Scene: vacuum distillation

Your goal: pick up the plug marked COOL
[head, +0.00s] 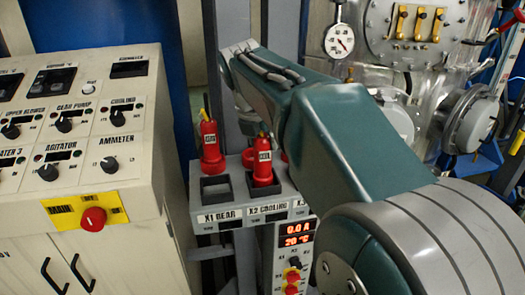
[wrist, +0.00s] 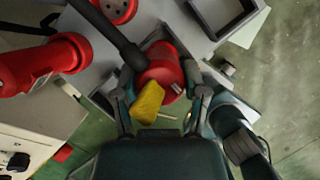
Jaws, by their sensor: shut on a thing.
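In the wrist view, my gripper (wrist: 165,105) has its two fingers closed on either side of a red plug (wrist: 158,72) with a yellow piece at its end. In the head view my arm hides the gripper. The front red plug (head: 263,163) there stands upright at the socket labelled X2 COOLING, and appears to be the held one. I cannot tell if it is seated or raised. A second red plug (head: 210,148) stands to its left and farther back; it also shows in the wrist view (wrist: 38,65). The plug labels are too small to read surely.
The X1 GEAR socket (head: 215,187) is empty. Another red part (wrist: 118,8) and an empty square socket (wrist: 222,12) lie at the wrist view's top. A control console (head: 80,130) stands close on the left; glass and metal apparatus (head: 415,60) stands behind on the right.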

